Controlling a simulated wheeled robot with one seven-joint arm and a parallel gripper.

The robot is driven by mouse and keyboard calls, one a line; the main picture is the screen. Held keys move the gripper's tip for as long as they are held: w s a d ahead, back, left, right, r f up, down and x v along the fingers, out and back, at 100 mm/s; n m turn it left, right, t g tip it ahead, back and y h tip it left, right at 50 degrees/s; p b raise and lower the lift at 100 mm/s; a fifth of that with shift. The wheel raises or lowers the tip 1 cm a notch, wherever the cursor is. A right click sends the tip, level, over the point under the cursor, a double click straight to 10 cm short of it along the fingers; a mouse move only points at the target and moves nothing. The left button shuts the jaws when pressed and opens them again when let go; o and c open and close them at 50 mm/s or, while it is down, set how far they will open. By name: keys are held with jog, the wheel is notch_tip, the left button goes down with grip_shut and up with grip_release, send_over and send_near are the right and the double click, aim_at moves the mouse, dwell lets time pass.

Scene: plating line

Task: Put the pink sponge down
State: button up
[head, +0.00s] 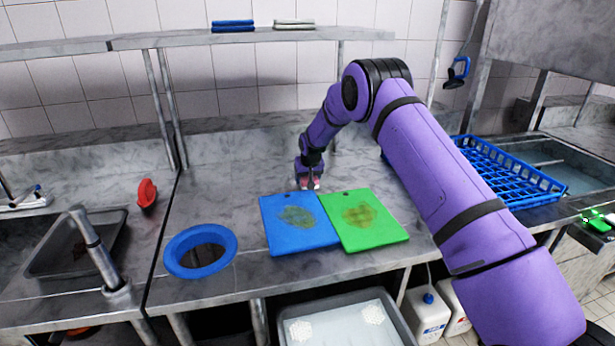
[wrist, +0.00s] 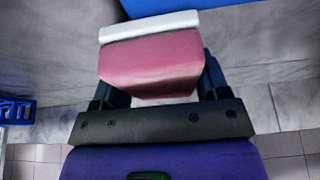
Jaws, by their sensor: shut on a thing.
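The pink sponge (wrist: 150,62) is in my gripper, with a finger on each side of it in the wrist view. It has a white layer on its far side. My gripper (head: 309,184) is shut on it. In the head view the sponge shows only as a small pink patch (head: 316,184), largely hidden by my gripper. It is just behind the far edge of the blue board (head: 273,234), low over the steel counter (head: 225,205). I cannot tell whether the sponge touches the counter.
A green board (head: 385,232) lies beside the blue one; both carry brownish stains. A blue-rimmed round opening (head: 226,257) is at the left. A blue rack (head: 515,180) stands at the right. A red object (head: 147,193) is by the sink. Counter space left of my gripper is clear.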

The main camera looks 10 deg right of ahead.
jog(key=shift+f, duration=0.15)
jog(key=o, duration=0.8)
